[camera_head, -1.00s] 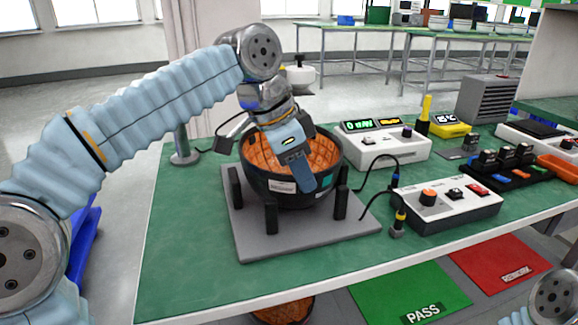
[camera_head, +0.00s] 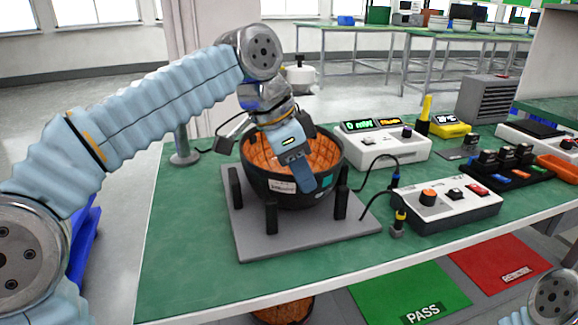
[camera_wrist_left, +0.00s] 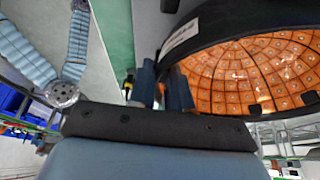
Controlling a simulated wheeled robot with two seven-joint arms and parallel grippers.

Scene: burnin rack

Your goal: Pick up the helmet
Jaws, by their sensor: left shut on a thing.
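The helmet (camera_head: 280,190) is a black bowl-like shell, open side up, with an orange gridded lining. It sits among the black posts of a grey stand (camera_head: 305,237) on the green bench. My left gripper (camera_head: 303,180) reaches down over the near rim and is shut on the helmet's wall, one finger outside it. In the left wrist view, the left gripper's fingers (camera_wrist_left: 162,88) are close together at the rim, and the helmet's orange lining (camera_wrist_left: 245,75) fills the right side. My right gripper is out of view.
A meter box (camera_head: 385,148) stands behind the helmet to the right, and a control box (camera_head: 450,205) with knobs stands right of the stand. A cable and plug (camera_head: 397,222) lie close to the stand. Green PASS (camera_head: 410,295) and red (camera_head: 500,262) mats lie below the bench.

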